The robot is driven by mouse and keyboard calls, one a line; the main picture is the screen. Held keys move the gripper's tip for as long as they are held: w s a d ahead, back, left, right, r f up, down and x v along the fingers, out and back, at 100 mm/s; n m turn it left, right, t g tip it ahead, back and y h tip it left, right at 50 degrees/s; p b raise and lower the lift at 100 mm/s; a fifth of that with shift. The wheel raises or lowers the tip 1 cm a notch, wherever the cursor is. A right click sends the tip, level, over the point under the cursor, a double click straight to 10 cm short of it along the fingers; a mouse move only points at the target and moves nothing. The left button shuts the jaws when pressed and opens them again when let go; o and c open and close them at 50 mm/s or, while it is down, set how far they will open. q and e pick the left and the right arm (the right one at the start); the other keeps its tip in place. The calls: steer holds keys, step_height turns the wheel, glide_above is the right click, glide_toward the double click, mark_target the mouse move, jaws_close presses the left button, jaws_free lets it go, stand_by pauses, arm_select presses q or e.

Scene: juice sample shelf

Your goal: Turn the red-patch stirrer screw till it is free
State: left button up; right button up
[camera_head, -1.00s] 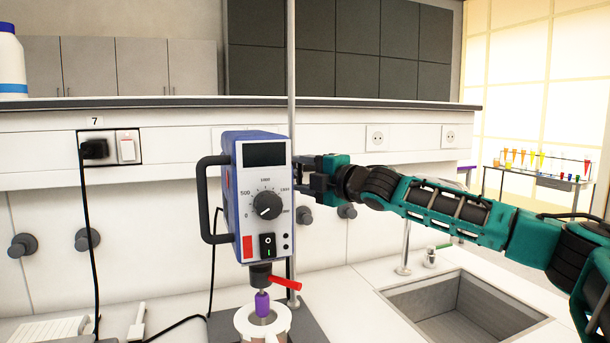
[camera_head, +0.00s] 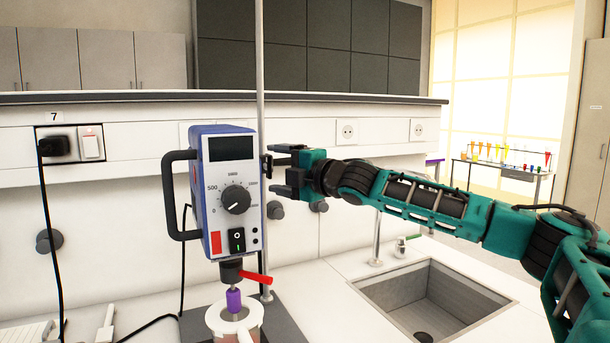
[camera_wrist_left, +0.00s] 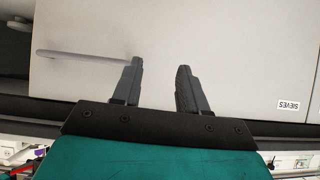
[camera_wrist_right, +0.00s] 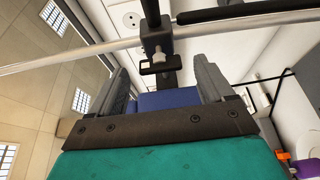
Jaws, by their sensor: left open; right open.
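The stirrer (camera_head: 232,190) is a blue box with a grey front, dial, dark display and red patch (camera_head: 215,242). It hangs beside a vertical metal rod (camera_head: 262,90). A small dark screw (camera_head: 267,166) shows at the rod, right of the stirrer. My right gripper (camera_head: 273,169) is open and points left at it. In the right wrist view the screw's T-shaped end (camera_wrist_right: 160,64) lies between the open fingers, with no clear contact visible. The left wrist view shows my left gripper (camera_wrist_left: 160,67) open and empty before a pale cabinet front; it is outside the head view.
A red lever (camera_head: 256,278) and purple piece (camera_head: 234,300) sit below the stirrer, above a pale vessel (camera_head: 220,320). A sink (camera_head: 425,300) and tap (camera_head: 400,245) are at right. A black cable (camera_head: 50,220) hangs at left.

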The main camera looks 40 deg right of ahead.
steer(key=s+d, duration=0.1)
steer(key=s, duration=1)
steer(key=shift+d+b, duration=0.3)
steer(key=shift+d, duration=0.05)
